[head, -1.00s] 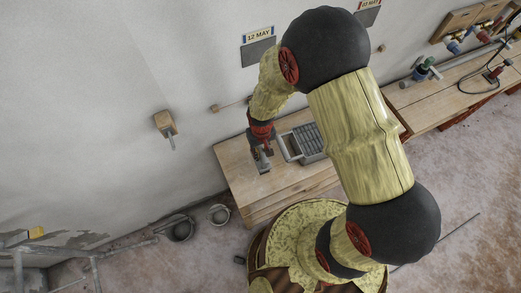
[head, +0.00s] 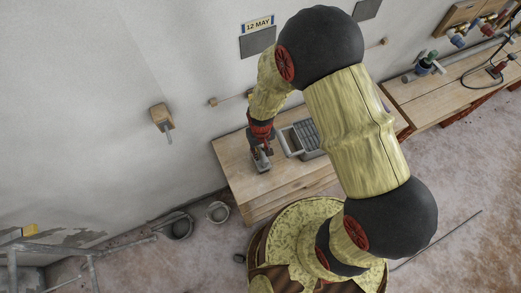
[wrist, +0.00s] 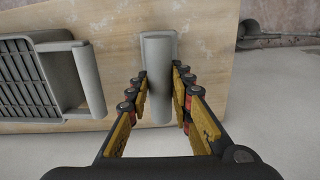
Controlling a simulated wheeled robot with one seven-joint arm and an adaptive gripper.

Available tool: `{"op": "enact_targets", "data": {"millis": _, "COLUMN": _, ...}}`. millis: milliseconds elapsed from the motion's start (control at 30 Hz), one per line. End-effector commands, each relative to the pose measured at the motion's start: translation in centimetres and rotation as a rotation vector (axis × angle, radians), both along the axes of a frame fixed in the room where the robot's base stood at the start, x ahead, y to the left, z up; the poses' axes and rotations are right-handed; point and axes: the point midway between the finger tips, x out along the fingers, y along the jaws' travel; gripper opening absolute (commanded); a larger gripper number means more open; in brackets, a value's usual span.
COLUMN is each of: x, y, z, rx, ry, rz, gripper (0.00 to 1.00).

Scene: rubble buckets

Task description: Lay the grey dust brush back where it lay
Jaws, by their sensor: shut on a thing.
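The grey dust brush (wrist: 157,50) is between the fingers of my gripper (wrist: 160,88) in the wrist view, with its wider end over the pale wooden bench top (wrist: 110,38). My gripper is shut on it. In the head view my gripper (head: 261,153) is low over the left part of the bench (head: 236,166), and the brush (head: 263,165) shows as a small grey shape at its tip. Whether the brush touches the wood or hangs just above it, I cannot tell.
A grey tray with a ribbed grid (head: 305,136) stands on the bench just right of my gripper; its handle frame (wrist: 88,80) is close to the brush. Buckets (head: 177,226) stand on the floor to the left. A wooden block (head: 161,116) hangs on the wall.

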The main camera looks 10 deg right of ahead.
Motion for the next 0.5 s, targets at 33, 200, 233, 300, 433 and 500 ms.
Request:
{"op": "enact_targets", "data": {"millis": 33, "x": 0.02, "y": 0.01, "z": -0.2, "rx": 0.0, "ry": 0.0, "rz": 0.0, "gripper": 0.0}}
{"op": "enact_targets", "data": {"millis": 200, "x": 0.02, "y": 0.01, "z": -0.58, "rx": 0.0, "ry": 0.0, "rz": 0.0, "gripper": 0.0}}
{"op": "enact_targets", "data": {"millis": 233, "x": 0.02, "y": 0.01, "z": -0.65, "rx": 0.0, "ry": 0.0, "rz": 0.0, "gripper": 0.0}}
{"op": "enact_targets", "data": {"millis": 300, "x": 0.02, "y": 0.01, "z": -0.81, "rx": 0.0, "ry": 0.0, "rz": 0.0, "gripper": 0.0}}
{"op": "enact_targets", "data": {"millis": 433, "x": 0.03, "y": 0.01, "z": -0.82, "rx": 0.0, "ry": -0.001, "rz": 0.0, "gripper": 0.26}}
{"op": "enact_targets", "data": {"millis": 500, "x": 0.02, "y": 0.01, "z": -0.82, "rx": 0.0, "ry": 0.0, "rz": 0.0, "gripper": 0.3}}
